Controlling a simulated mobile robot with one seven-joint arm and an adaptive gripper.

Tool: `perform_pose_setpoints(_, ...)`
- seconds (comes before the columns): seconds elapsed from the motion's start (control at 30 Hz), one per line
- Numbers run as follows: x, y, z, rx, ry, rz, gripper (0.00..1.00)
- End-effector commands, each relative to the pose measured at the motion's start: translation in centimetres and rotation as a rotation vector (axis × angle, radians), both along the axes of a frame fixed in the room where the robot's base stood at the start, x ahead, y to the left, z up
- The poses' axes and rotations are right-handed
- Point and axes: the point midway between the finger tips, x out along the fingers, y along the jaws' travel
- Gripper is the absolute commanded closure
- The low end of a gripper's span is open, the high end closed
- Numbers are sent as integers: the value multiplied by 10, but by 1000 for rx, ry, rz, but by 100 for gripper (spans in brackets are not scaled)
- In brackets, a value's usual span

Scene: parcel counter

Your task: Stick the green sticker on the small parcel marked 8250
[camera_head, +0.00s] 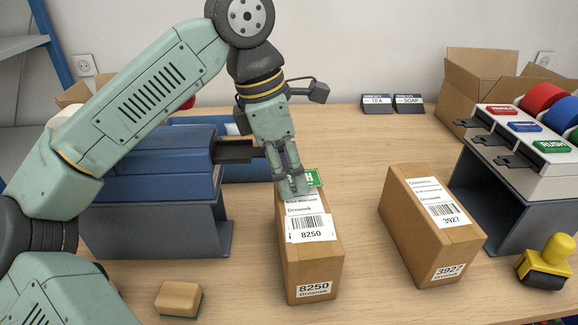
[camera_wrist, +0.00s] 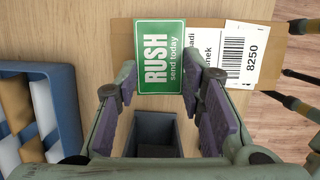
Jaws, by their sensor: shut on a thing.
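The small parcel marked 8250 (camera_head: 314,262) is a brown box with a white barcode label on top and 8250 on its near end. My gripper (camera_head: 294,188) is over the far end of its top. It is shut on the green sticker (camera_head: 315,178), which is partly hidden behind the fingers in the head view. In the wrist view the green RUSH sticker (camera_wrist: 160,57) lies flat over the parcel's plain end, beside the white label (camera_wrist: 245,55). Its lower edge is between the fingers. I cannot tell whether it touches the cardboard.
Another parcel, marked 3927 (camera_head: 432,228), stands to the right. A sticker dispenser (camera_head: 525,140) with coloured rolls is at the right. A yellow-handled stamp (camera_head: 548,262) and a small tan block (camera_head: 179,298) are near the front. Bare counter separates the two parcels.

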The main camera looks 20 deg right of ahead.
Motion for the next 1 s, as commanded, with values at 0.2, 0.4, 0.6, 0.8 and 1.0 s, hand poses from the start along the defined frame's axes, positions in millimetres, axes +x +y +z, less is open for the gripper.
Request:
perform_pose_setpoints(0.2,0,0,0,0,0,0,73)
perform_pose_setpoints(0.4,0,0,0,0,0,0,51)
perform_pose_setpoints(0.6,0,0,1,0,0,0,41)
perform_pose_setpoints(0.8,0,0,1,0,0,0,41)
perform_pose_setpoints(1.0,0,1,6,0,-1,0,41)
